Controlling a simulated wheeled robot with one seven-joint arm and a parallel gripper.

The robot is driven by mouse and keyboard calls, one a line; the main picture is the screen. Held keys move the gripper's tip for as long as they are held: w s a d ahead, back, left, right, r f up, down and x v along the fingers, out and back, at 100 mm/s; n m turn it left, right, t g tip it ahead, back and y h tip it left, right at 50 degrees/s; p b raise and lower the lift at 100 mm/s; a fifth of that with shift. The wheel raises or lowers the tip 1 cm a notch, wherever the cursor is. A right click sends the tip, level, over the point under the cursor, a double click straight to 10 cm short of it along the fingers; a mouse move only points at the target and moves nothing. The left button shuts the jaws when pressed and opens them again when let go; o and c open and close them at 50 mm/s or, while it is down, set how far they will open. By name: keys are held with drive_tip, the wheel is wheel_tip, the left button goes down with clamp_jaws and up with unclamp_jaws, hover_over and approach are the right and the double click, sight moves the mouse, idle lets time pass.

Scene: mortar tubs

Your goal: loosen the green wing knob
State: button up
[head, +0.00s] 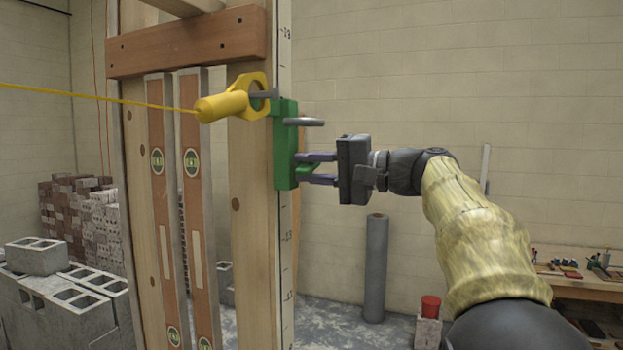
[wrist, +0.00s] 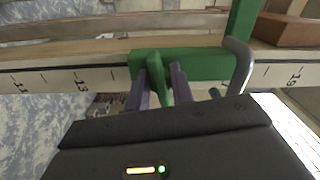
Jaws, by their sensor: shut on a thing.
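A green clamp block (head: 285,145) sits on the edge of an upright wooden post marked with a scale. The green wing knob (head: 307,169) sticks out from the block's right side, low on it. My gripper (head: 310,168) comes from the right with one finger above and one below the knob, shut on it. In the wrist view the green wing knob (wrist: 155,77) stands between the two fingers of my gripper (wrist: 160,85), in front of the green block (wrist: 205,65). The fingers partly hide the knob. A grey bent bar (head: 304,122) juts from the block above my gripper.
A yellow line holder (head: 222,106) with a taut yellow string (head: 90,95) is attached at the block's upper left. Two spirit levels (head: 160,180) stand against the post. Concrete blocks (head: 75,300) lie at left. A grey roll (head: 375,268) stands below my arm.

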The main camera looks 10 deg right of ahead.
drive_tip(key=n+b, duration=0.3)
drive_tip(key=shift+f+n, duration=0.3)
drive_tip(key=shift+f, duration=0.05)
drive_tip(key=n+b, duration=0.3)
drive_tip(key=n, duration=0.1)
drive_tip(key=shift+w+n, duration=0.1)
drive_tip(key=shift+n, duration=0.2)
drive_tip(key=n+b, duration=0.2)
drive_tip(key=n, duration=0.2)
drive_tip(key=shift+d+r, duration=0.1)
drive_tip(key=shift+r+n+b, duration=0.15)
drive_tip(key=shift+n+b, duration=0.3)
drive_tip(key=shift+n, duration=1.35)
drive_tip(key=o, duration=1)
